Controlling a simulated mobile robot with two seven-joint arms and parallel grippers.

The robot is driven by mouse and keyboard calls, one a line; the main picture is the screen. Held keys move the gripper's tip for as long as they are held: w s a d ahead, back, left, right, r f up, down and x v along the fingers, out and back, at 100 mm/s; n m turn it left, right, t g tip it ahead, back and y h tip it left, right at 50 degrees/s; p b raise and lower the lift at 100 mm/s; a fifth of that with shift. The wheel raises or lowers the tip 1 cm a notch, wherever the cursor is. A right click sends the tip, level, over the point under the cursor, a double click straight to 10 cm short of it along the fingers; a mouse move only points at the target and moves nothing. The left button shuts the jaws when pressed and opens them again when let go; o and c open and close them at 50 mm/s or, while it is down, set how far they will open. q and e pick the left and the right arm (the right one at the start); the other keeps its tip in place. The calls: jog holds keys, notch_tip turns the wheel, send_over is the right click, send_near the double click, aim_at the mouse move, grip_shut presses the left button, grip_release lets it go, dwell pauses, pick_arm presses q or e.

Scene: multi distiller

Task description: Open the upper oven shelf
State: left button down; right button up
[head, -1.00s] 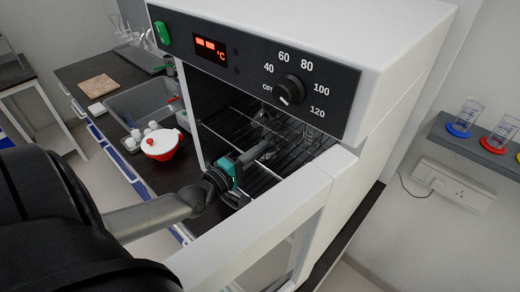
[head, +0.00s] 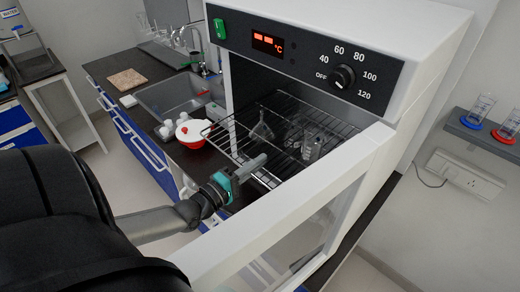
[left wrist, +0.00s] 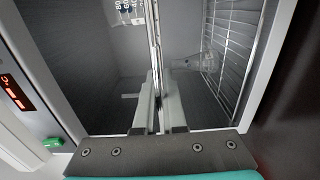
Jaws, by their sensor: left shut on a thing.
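The oven (head: 440,45) stands with its door (head: 290,215) swung open. The upper oven shelf (head: 288,145), a wire rack, sticks out of the oven's front opening. My left gripper (head: 256,165) is at the shelf's front edge, shut on it. In the left wrist view the fingers (left wrist: 159,105) close around the upper shelf (left wrist: 153,40), which shows edge-on. A lower wire shelf (left wrist: 238,60) with clear glassware shows at the right there. My right gripper is not in view.
Clear flasks and beakers (head: 262,130) show at the rack. The control panel (head: 310,55) is above the opening. A red and white pot (head: 192,133) stands on the counter at the left, near a sink (head: 180,95). A side ledge (head: 480,133) holds glass cylinders.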

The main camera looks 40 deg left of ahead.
pick_arm(q)
jog(key=shift+s, duration=0.6)
jog(key=c, duration=1)
grip_release()
jog(key=shift+s, duration=0.1)
jog(key=s+a, duration=0.1)
jog(key=s, duration=1.4)
jog(key=shift+a, duration=0.2)
